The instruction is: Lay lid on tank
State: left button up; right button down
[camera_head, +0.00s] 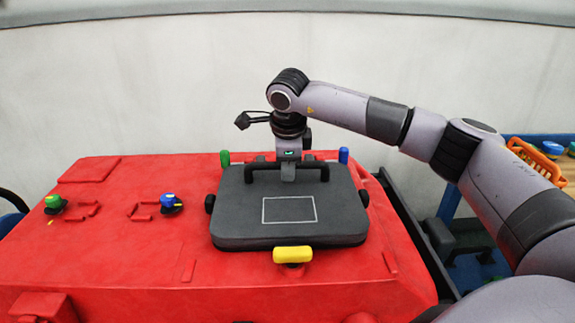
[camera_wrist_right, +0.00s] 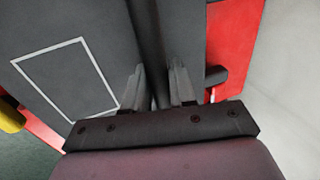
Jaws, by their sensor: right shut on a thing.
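The dark grey lid (camera_head: 240,215), with a white rectangle outline on top and a black bar handle along its far edge, lies flat at the red tank's (camera_head: 120,270) opening area; whether it is fully seated cannot be told. My right gripper (camera_head: 288,176) comes down from above and is shut on the handle. In the right wrist view, the gripper fingers (camera_wrist_right: 160,88) straddle the dark handle bar, and the lid (camera_wrist_right: 70,85) fills the left side. My left gripper is not in view.
A yellow latch (camera_head: 293,254) is at the lid's near edge. Green (camera_head: 225,158) and blue (camera_head: 343,155) pegs stand at its far corners. Green (camera_head: 54,202) and blue (camera_head: 168,201) knobs sit on the left of the tank. An orange basket (camera_head: 535,160) is at the right.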

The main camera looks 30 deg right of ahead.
jog(key=shift+r, duration=0.2)
jog(key=shift+c, duration=1.8)
grip_release()
jog(key=shift+f, duration=0.1)
jog(key=shift+p+v, duration=1.75)
jog(key=shift+v, duration=0.6)
jog(key=shift+r+p, duration=1.9)
jog(key=shift+r, duration=0.55)
